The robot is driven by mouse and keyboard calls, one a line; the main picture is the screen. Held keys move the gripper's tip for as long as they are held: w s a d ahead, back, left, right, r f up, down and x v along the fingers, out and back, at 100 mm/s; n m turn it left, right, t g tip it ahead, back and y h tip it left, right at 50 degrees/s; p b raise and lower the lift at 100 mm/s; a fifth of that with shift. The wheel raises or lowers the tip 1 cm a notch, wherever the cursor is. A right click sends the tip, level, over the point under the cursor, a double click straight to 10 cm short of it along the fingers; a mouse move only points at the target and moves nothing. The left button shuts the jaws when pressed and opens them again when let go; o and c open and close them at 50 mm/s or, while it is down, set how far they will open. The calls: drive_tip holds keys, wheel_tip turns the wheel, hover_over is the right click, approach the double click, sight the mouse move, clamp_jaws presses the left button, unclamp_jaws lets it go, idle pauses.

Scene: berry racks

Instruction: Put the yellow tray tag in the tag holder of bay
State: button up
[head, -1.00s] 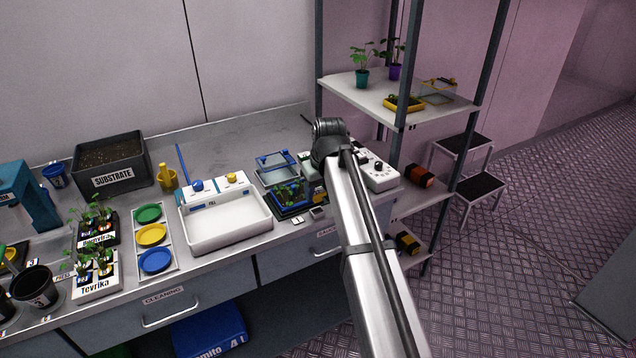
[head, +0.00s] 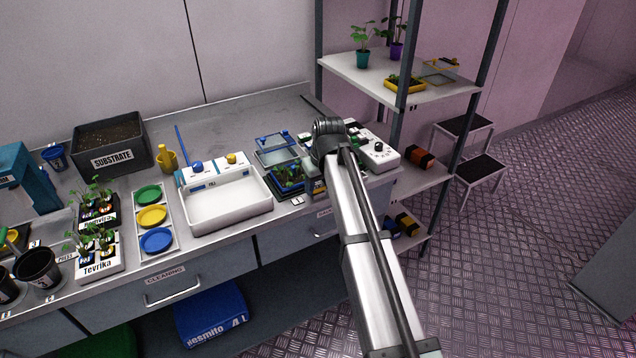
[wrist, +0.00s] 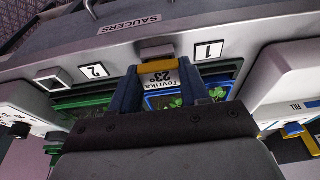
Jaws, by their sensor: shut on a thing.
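The yellow tray tag (wrist: 158,68) has a white face that reads "Tevrika 23°" upside down in the wrist view. My gripper (wrist: 158,84) is shut on it, one blue-grey finger at each side. The tag is close to a grey tag holder (wrist: 160,49) at the bench's front edge, beside the label "1" (wrist: 209,50); I cannot tell whether they touch. Another tag holder (wrist: 53,78), an open frame that looks empty, is beside the label "2" (wrist: 93,71). In the head view my arm mostly hides the gripper and tag.
A blue tray with seedlings (head: 287,178) is just behind the holders. A white basin (head: 228,205) is to its left, and a white device with a dial (head: 380,150) is to its right. A tall shelf rack (head: 402,72) rises beside the bench. A drawer label "SAUCERS" (wrist: 130,24) is on the bench front.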

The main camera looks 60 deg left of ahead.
drive_tip(key=o, duration=1.1)
drive_tip(key=shift+r, duration=6.05)
